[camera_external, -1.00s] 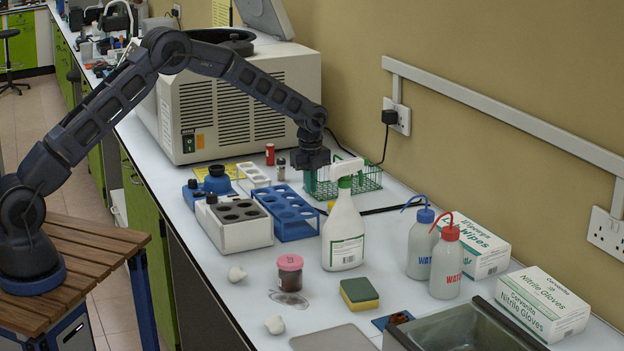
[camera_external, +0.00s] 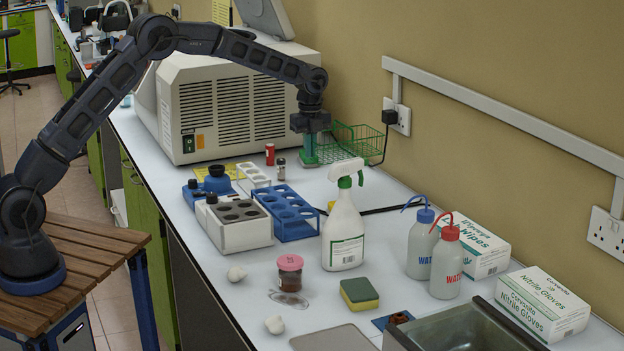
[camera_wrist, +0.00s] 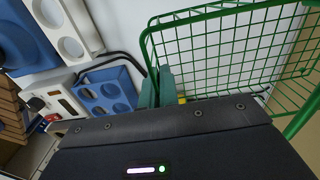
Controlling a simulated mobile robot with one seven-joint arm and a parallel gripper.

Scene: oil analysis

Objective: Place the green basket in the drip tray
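The green wire basket (camera_external: 357,141) hangs above the bench near the back wall, beside the white machine. My gripper (camera_external: 309,152) is shut on its left side. In the wrist view the basket (camera_wrist: 232,45) fills the upper right, and the green fingers (camera_wrist: 155,90) meet at its near-left rim. The basket looks empty. A deep grey tray or basin (camera_external: 470,328) and a flat grey plate (camera_external: 333,339) sit at the bottom of the external view, both cut off by the edge. I cannot tell for certain which is the drip tray.
A white spray bottle (camera_external: 344,230), a blue rack (camera_external: 286,214) and a white block with dark wells (camera_external: 234,223) stand on the bench.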

